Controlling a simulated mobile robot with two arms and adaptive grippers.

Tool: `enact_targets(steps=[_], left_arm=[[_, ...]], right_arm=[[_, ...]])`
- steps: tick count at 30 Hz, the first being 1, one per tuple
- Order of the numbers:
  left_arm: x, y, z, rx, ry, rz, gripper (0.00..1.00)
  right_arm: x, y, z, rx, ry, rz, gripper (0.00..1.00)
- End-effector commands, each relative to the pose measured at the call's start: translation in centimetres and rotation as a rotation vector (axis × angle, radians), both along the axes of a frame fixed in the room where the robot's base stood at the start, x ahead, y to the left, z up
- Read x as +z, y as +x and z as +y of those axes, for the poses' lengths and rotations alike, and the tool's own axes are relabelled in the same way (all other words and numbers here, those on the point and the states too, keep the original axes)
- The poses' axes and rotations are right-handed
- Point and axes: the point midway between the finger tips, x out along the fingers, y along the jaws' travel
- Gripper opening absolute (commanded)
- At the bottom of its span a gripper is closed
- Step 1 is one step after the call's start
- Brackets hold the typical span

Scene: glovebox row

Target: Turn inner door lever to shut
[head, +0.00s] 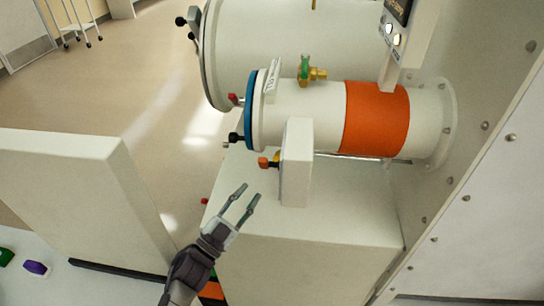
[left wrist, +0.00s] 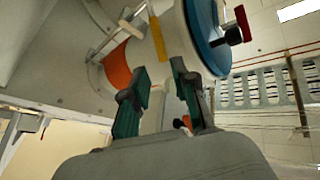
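The small white antechamber (head: 315,105) has an orange band (head: 375,118) and a blue-ringed door (head: 250,110) at its left end. An orange-and-black lever (head: 268,163) sticks out left of an upright white box (head: 298,160) in front of the cylinder; I cannot tell for certain that it is the inner door lever. My left gripper (head: 250,192) is open and empty, its fingertips below that lever and apart from it in the head view. In the left wrist view the open fingers (left wrist: 159,70) frame part of the scene, with a small orange piece (left wrist: 184,122) low beside the right finger. My right gripper is not in view.
A brass valve with a green handle (head: 305,68) stands on the cylinder. Red (head: 234,98) and black (head: 236,138) door handles project left. A larger cylinder (head: 290,45) is behind. A white cabinet (head: 300,225) lies below, a white partition (head: 80,190) left. Open floor is between.

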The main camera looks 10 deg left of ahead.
Motion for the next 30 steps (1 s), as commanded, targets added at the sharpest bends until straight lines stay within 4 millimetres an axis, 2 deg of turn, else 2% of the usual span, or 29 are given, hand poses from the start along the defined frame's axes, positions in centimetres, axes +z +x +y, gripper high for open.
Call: enact_targets(steps=[3,6,10,15,20,28,29,30], left_arm=[[1.5,2.2,-1.3,0.000,-0.002,-0.004,0.28],[2.2,4.0,-2.4,0.000,-0.003,-0.003,0.28],[2.9,6.1,-3.6,0.000,-0.004,-0.002,0.28],[3.5,8.0,-4.7,0.000,-0.002,-0.001,0.28],[3.7,8.7,-5.1,0.000,0.000,0.000,0.28],[3.7,8.8,-5.2,0.000,0.000,0.000,0.28],[3.7,8.8,-5.2,0.000,0.000,0.000,0.26],[3.7,8.8,-5.2,0.000,0.000,0.000,0.20]], right_arm=[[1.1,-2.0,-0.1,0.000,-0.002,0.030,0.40],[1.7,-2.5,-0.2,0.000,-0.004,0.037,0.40],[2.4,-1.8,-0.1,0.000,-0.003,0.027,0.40],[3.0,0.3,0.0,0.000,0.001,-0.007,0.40],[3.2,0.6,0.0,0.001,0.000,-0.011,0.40],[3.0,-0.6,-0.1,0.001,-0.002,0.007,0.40],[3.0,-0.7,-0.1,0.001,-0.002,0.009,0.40],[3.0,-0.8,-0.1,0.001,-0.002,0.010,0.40]])
